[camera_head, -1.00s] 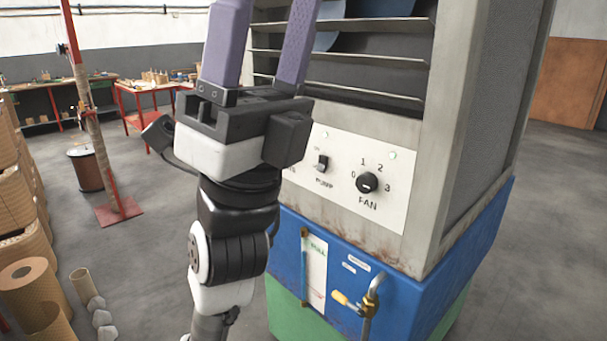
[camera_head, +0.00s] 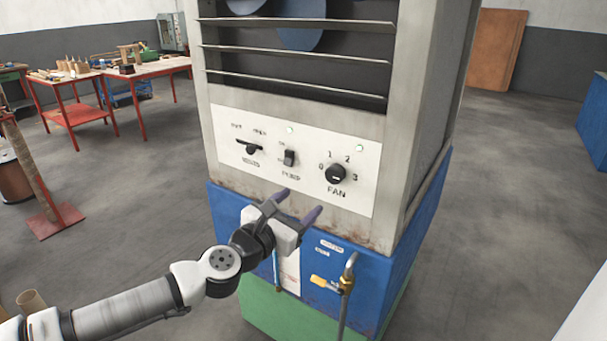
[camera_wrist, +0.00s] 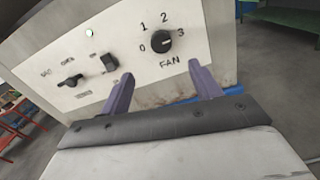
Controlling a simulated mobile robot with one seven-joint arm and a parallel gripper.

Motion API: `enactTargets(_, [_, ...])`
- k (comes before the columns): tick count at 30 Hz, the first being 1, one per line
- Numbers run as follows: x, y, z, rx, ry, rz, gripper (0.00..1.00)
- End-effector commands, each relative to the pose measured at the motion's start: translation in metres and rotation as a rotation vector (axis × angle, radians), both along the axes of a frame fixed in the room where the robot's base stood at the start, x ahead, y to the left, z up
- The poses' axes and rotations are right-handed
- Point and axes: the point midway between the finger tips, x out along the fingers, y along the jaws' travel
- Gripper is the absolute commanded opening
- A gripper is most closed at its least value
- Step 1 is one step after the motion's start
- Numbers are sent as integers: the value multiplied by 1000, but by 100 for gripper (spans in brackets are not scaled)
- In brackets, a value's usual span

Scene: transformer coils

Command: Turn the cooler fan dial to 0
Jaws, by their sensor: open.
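The fan dial (camera_head: 335,174) is a round black knob on the white control panel, with 0, 1, 2 and 3 printed around it and FAN below. It also shows in the wrist view (camera_wrist: 160,43). A small pale mark on the knob seems to lie toward the 3 side, but it is too small to be sure. My gripper (camera_head: 300,202) is open and empty, its two purple fingers apart, below and left of the dial. In the wrist view the fingertips (camera_wrist: 161,69) are spread below the dial, apart from it.
Left of the dial are a black pump switch (camera_head: 289,158) and another black dial (camera_head: 249,149). Below the panel, a brass-and-metal pipe (camera_head: 347,275) stands out from the blue base (camera_head: 380,280). Red tables (camera_head: 70,115) stand back left.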

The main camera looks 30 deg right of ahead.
Motion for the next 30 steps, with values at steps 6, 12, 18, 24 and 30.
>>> enactTargets(6, [7,-19,0,4,-1,-2,63])
enactTargets(12, [21,-55,1,4,2,-3,63])
enactTargets(18, [36,-91,2,2,2,-3,63])
enactTargets(24, [48,-117,0,3,1,-2,63])
enactTargets(30, [52,-127,-1,3,1,-2,63])
